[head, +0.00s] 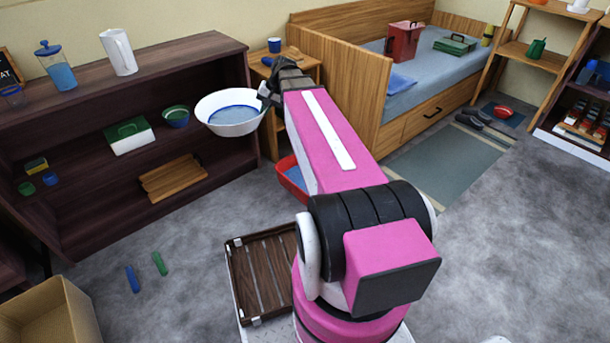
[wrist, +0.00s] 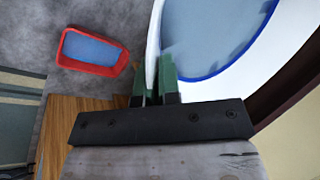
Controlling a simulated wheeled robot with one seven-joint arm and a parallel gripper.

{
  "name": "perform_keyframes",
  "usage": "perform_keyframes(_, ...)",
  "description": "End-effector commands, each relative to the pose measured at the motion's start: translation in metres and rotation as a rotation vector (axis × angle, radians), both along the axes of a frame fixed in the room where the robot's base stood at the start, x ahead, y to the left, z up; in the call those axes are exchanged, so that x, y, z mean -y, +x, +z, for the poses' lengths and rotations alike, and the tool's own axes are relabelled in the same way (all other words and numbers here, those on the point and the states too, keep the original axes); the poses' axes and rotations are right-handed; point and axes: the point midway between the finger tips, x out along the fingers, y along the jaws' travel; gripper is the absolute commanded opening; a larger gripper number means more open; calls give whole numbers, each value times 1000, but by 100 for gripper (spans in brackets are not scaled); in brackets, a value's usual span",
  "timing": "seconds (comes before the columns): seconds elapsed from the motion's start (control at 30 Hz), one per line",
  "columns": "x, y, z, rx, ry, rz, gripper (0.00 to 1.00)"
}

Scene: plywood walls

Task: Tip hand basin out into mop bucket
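The hand basin (head: 232,108) is white and round, with blue liquid inside. It is held in the air in front of the dark shelf, looking roughly level. My gripper (head: 266,92) is shut on its right rim. In the wrist view the basin (wrist: 290,64) shows its blue liquid, and its white rim passes between the green-padded fingers of my gripper (wrist: 154,85). A red open container with blue inside, which looks like the mop bucket (head: 284,168), stands on the floor, partly hidden behind my arm. It also shows whole in the wrist view (wrist: 113,70).
The dark shelf (head: 185,47) holds a white jug (head: 119,52), a bowl (head: 176,116) and other items. A small wooden table (head: 310,70) with a blue mug stands beside the bed (head: 375,85). Blue and green sticks and a cardboard box (head: 50,315) are on the floor.

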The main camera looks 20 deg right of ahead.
Motion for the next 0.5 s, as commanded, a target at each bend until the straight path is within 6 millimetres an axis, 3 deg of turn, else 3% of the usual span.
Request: perform_keyframes(0.5,7,54,-111,-1,1,-327,0)
